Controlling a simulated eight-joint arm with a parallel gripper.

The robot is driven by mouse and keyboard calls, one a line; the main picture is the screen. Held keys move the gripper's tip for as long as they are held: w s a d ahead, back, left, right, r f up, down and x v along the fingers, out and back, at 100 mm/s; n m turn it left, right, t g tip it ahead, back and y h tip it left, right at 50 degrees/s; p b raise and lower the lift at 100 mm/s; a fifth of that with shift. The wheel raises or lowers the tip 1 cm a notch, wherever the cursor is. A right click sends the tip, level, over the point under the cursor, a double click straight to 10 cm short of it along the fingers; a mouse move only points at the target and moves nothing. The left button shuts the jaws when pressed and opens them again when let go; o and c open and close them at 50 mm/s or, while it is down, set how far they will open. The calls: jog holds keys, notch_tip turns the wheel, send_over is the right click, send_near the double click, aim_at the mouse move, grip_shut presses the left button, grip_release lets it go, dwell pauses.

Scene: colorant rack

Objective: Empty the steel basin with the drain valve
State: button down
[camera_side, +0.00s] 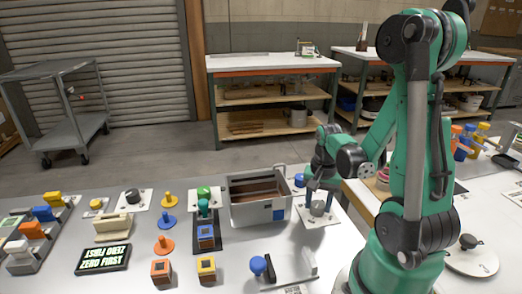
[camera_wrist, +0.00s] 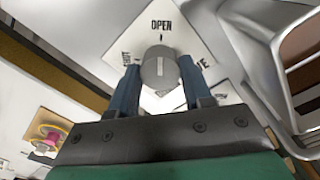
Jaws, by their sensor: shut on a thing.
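The steel basin (camera_side: 246,215) stands open on the table in the side view, with a brown, reddish interior; I cannot tell how much liquid is in it. Its rim (camera_wrist: 262,75) shows at the right of the wrist view. The drain valve is a round grey knob (camera_wrist: 159,64) on a white plate (camera_wrist: 135,30) marked OPEN at the top, with other lettering partly hidden. A light line on the knob runs roughly up and down in the wrist view, in line with OPEN. My gripper (camera_wrist: 160,74) is shut on the knob, one finger on each side. In the side view my gripper (camera_side: 317,190) is over the plate beside the basin.
Left of the basin are a green-topped piece (camera_side: 204,192), coloured pegs and cubes (camera_side: 206,270). A blue knob (camera_side: 258,265) stands in front. A black sign (camera_side: 103,259) lies at the left. A pink and yellow item (camera_wrist: 48,136) shows in the wrist view.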

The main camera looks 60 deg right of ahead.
aim_at(318, 204)
jog(key=shift+c, duration=1.8)
grip_release()
jog(key=shift+r, duration=2.8)
jog(key=w+a+r+n+t, duration=0.3)
jog(key=w+a+n, duration=0.1)
jog(key=a+n, duration=0.3)
jog(key=w+a+r+n+t, duration=0.4)
jog(key=w+a+n, duration=0.1)
jog(key=a+n, duration=0.3)
jog(key=shift+a, duration=0.8)
